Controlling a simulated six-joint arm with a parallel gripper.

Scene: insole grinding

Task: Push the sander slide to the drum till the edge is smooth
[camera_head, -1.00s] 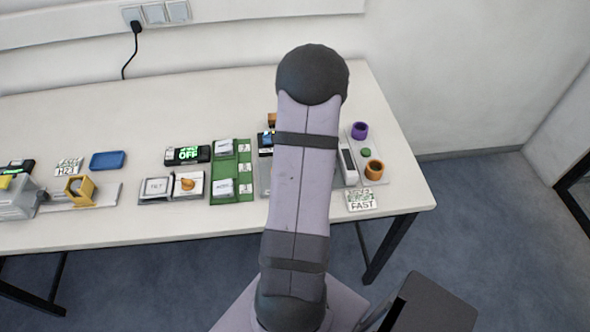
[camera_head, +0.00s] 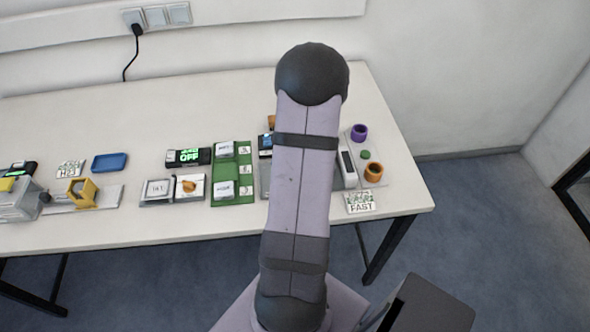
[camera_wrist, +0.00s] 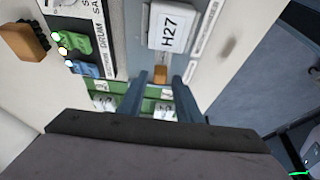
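In the wrist view, a white block marked H27 (camera_wrist: 168,27) sits on a grey plate (camera_wrist: 205,60), which seems to be part of the sander. A small orange-brown piece (camera_wrist: 160,74) is just below the block, between the tips of my gripper (camera_wrist: 158,84). My two fingers are apart, with a gap on each side of that piece. A panel with the word DRUM (camera_wrist: 97,40) lies to the left, with a green part (camera_wrist: 76,44) and a blue part (camera_wrist: 84,68). The drum itself cannot be made out. In the head view, my arm hides my gripper and most of the sander.
A brown block (camera_wrist: 22,42) stands at the left. In the head view, a green board (camera_head: 233,199) with white blocks lies left of my arm. A purple ring (camera_head: 359,132), an orange cup (camera_head: 373,171) and a FAST card (camera_head: 359,203) lie right. The table's back is clear.

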